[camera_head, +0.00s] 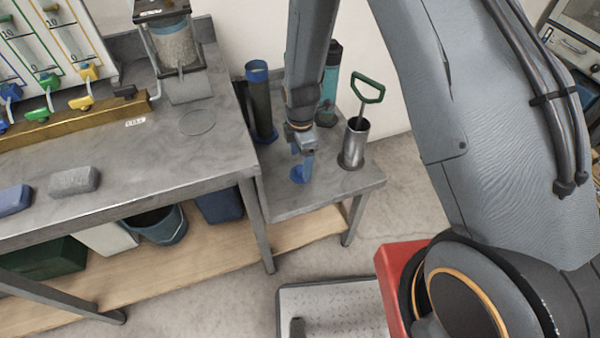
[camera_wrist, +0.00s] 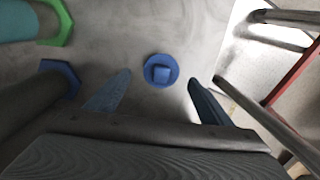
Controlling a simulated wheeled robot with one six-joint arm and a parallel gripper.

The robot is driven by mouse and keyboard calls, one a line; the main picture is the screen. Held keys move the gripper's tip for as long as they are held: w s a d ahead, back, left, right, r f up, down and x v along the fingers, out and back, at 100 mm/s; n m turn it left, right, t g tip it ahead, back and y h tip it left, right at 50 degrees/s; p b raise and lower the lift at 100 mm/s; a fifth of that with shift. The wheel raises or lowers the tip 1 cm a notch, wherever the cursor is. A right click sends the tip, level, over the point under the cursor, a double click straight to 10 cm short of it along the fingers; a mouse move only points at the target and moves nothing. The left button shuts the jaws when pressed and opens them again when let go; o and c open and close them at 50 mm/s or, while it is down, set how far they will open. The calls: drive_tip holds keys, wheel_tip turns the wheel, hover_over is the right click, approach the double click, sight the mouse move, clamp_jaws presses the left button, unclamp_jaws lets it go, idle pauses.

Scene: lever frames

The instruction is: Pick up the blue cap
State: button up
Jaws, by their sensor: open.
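The blue cap (camera_head: 298,174) lies on the small grey side table. In the wrist view the cap (camera_wrist: 161,71) is a round blue disc with a raised square knob in its middle, ahead of and between the two fingers. My gripper (camera_head: 304,160) is just above the cap in the head view and partly covers it. In the wrist view my gripper (camera_wrist: 160,92) has its fingers spread wide, with nothing between the tips. I cannot tell the exact height of the fingertips above the table.
On the side table (camera_head: 330,187) stand a dark cylinder with a blue rim (camera_head: 260,105), a teal bottle (camera_head: 330,75) and a metal cup (camera_head: 354,145) holding a green-handled tool (camera_head: 368,90). The larger workbench (camera_head: 130,170) adjoins at left. A red box (camera_head: 395,270) is at lower right.

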sight(300, 169)
drive_tip(key=shift+s+f+p, duration=0.2)
drive_tip(key=shift+f+p, duration=0.65)
drive_tip(key=shift+f, duration=1.6)
drive_tip(key=c, duration=1.1)
drive_tip(key=shift+r, duration=0.1)
drive_tip(key=shift+c, duration=0.2)
